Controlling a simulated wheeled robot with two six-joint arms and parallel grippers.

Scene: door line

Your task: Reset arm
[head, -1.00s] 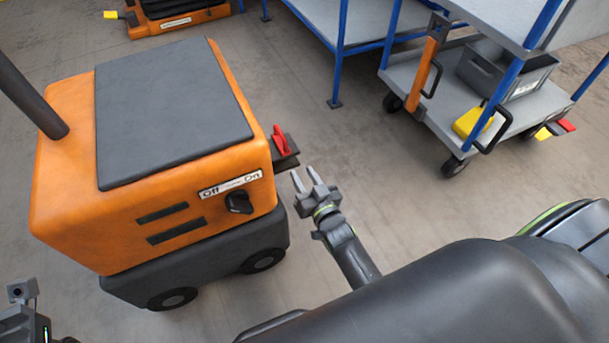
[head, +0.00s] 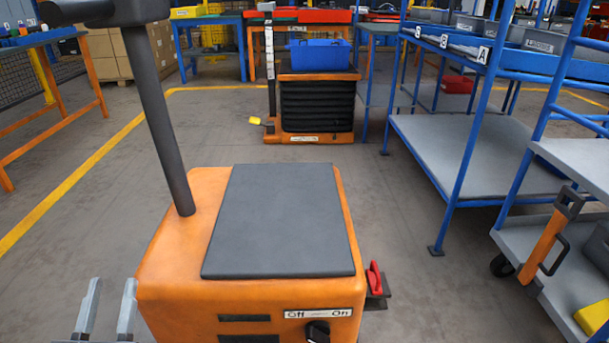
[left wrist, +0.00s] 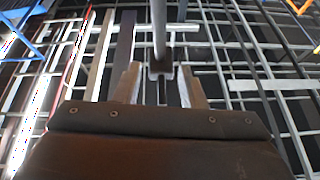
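My left gripper (head: 107,305) shows at the bottom left of the head view, its two pale fingers pointing up and apart with nothing between them. It stands to the left of the orange cart's body. In the left wrist view its fingers (left wrist: 160,88) are also spread, with the roof structure behind them. My right gripper is in neither current view.
An orange machine (head: 255,240) with a dark top, a post, an Off/On knob and a red-handled hitch (head: 375,280) stands close in front. A blue-framed rack (head: 450,150) and a trolley (head: 540,280) are at the right. Floor (head: 390,220) is clear between them.

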